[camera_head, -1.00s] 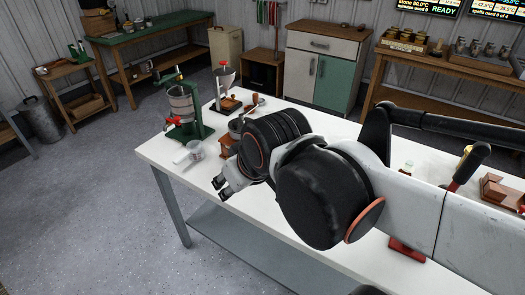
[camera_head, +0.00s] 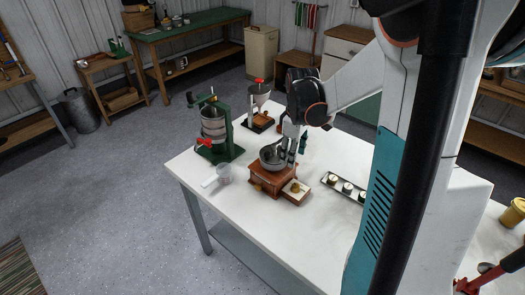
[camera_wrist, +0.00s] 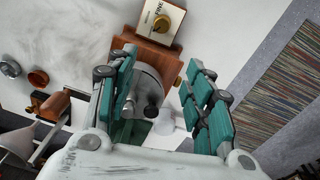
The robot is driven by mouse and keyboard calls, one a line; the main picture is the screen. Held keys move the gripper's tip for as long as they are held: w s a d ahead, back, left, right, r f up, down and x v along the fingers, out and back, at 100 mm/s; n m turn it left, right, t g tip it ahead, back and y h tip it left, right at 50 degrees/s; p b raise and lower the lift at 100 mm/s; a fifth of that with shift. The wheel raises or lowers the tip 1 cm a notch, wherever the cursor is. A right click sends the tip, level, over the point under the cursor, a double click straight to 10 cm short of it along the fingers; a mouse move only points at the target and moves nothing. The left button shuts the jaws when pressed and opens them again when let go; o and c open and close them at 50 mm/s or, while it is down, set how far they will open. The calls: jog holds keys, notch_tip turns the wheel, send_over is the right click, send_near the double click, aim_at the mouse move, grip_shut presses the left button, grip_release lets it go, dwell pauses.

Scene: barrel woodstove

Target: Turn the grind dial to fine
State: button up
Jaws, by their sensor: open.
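The wooden grinder (camera_head: 272,182) stands on the white table with a grey metal bowl (camera_head: 270,158) on top. Its grind dial (camera_head: 295,188) is a brass knob on a pale plate at the grinder's right side. In the wrist view the dial (camera_wrist: 161,23) is at the top, on a white plate with dark lettering that seems to read FINE. The knob's exact pointing is too small to tell. My gripper (camera_head: 291,146) is above the grinder, beside the bowl. In the wrist view its teal fingers (camera_wrist: 165,95) are apart and empty, with the dial beyond them.
A green press (camera_head: 213,135) with a red handle and a clear cup (camera_head: 224,174) stand left of the grinder. A funnel-topped stand (camera_head: 259,105) is behind. A tray of small cups (camera_head: 345,188) lies to the right. The front table top is clear.

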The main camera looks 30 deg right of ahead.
aim_at(296, 186)
jog(key=shift+g, duration=0.4)
jog(key=f+b, duration=0.1)
jog(key=f, duration=0.4)
jog(key=d+f+b, duration=0.1)
jog(key=f+b, duration=0.1)
jog(key=f, duration=0.3)
jog(key=s+d+f+b, duration=0.1)
jog(key=f, duration=0.4)
jog(key=shift+b, duration=0.4)
jog(key=c, duration=1.1)
